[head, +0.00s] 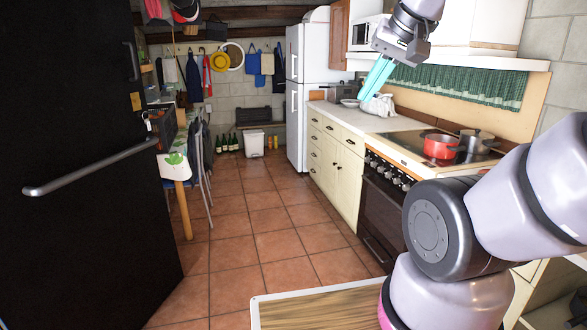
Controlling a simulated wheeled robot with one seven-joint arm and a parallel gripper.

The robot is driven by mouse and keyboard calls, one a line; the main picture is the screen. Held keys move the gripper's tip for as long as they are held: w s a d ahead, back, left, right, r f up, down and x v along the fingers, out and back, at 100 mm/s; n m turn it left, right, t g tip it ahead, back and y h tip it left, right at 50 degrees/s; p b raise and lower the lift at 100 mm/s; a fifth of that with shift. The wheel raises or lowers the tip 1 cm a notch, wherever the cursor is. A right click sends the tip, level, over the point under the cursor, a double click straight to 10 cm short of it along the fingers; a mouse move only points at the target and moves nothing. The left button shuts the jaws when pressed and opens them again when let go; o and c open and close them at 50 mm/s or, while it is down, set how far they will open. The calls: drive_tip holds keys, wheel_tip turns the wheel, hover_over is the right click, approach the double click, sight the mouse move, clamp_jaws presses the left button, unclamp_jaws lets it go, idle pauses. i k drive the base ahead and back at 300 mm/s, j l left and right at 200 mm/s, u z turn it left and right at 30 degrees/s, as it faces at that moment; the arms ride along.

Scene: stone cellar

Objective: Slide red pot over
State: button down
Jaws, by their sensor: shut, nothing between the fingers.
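The red pot (440,146) stands upright on the stove top (400,147), near its front edge. A dark grey pot (476,141) stands just behind it to the right. My gripper (374,80) has pale teal fingers and hangs in the air above the counter, up and to the left of the red pot. It is shut and empty, well apart from both pots.
The counter (375,122) left of the stove holds a white cloth (377,105), a plate (350,103) and a grey toaster-like box (342,92). A black door (80,180) fills the left. A wooden board (320,308) lies in front. The tiled floor between is clear.

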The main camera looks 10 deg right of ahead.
sight(444, 147)
drive_tip(key=i+z, duration=0.25)
drive_tip(key=i, duration=0.4)
drive_tip(key=i+j+z, duration=0.3)
drive_tip(key=i, duration=0.35)
drive_tip(key=i+z, duration=0.65)
drive_tip(key=z, duration=0.2)
drive_tip(key=i+j+z, duration=0.15)
drive_tip(key=i+z, duration=0.25)
drive_tip(key=i+j+z, duration=0.2)
drive_tip(key=z, duration=0.25)
